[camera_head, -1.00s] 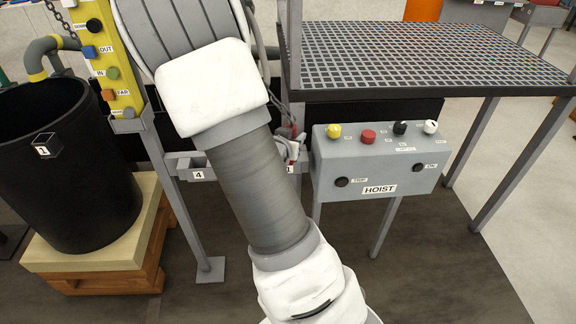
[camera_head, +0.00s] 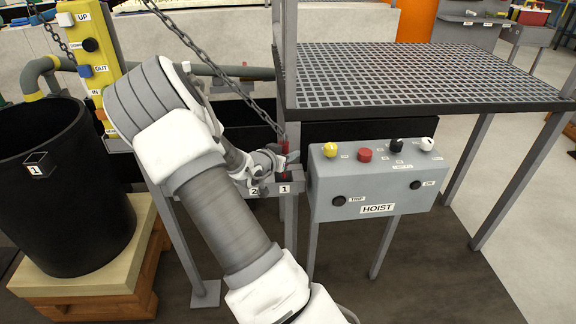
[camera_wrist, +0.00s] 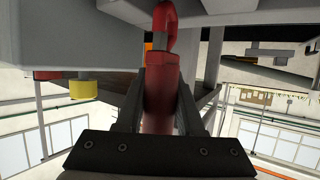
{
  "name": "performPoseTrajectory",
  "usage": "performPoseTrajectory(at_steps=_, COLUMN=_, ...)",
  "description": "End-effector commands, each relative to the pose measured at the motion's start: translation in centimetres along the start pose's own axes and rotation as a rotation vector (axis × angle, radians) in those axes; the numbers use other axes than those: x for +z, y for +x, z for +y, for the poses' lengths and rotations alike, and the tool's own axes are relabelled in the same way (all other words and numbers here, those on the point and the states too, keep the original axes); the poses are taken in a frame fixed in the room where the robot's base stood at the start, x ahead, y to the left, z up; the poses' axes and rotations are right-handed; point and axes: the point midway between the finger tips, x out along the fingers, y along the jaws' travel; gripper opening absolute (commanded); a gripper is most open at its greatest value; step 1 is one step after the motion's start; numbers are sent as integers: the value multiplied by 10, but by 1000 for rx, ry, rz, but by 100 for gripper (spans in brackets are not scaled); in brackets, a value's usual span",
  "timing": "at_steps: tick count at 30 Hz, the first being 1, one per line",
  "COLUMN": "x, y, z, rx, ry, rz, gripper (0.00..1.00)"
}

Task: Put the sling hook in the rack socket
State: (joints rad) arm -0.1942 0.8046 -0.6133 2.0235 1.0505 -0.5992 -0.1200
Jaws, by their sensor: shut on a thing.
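The sling hook (camera_head: 286,146) is red, with a dark chain running up and left from it. It is at the right end of the grey rack, just above the socket labelled 1 (camera_head: 285,189). My gripper (camera_head: 279,164) reaches in from the left beside it. In the wrist view my gripper (camera_wrist: 162,100) is shut on the red body of the sling hook (camera_wrist: 160,88), between two dark fingers. The curved red end shows at the top of that view, close to grey metal. I cannot tell whether the hook's lower end is inside the socket.
The hoist control box (camera_head: 375,185) stands close to the right of the rack. A grated platform (camera_head: 400,75) and its post (camera_head: 290,60) are just behind. A black barrel (camera_head: 65,200) stands on a pallet at left, beside a yellow button panel (camera_head: 90,45).

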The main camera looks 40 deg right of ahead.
Motion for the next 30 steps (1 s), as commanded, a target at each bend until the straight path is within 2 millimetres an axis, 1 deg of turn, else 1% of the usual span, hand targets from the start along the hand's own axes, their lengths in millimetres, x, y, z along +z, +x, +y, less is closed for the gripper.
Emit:
performPoseTrajectory(at_steps=2, x=4, y=3, z=-1, rx=1, ry=0, rz=1, gripper=0)
performPoseTrajectory(at_steps=9, x=35, y=15, z=0, rx=0, ry=-2, rz=1, gripper=0)
performPoseTrajectory(at_steps=17, x=36, y=16, z=0, rx=-1, ry=1, rz=2, gripper=0)
performPoseTrajectory(at_steps=21, x=40, y=17, z=0, rx=-1, ry=0, rz=2, gripper=0)
performPoseTrajectory(at_steps=22, x=40, y=17, z=0, rx=-1, ry=-1, rz=0, gripper=42)
performPoseTrajectory(at_steps=26, x=39, y=16, z=0, rx=-1, ry=-1, rz=0, gripper=65)
performPoseTrajectory(at_steps=30, x=39, y=16, z=0, rx=-1, ry=-1, rz=0, gripper=67)
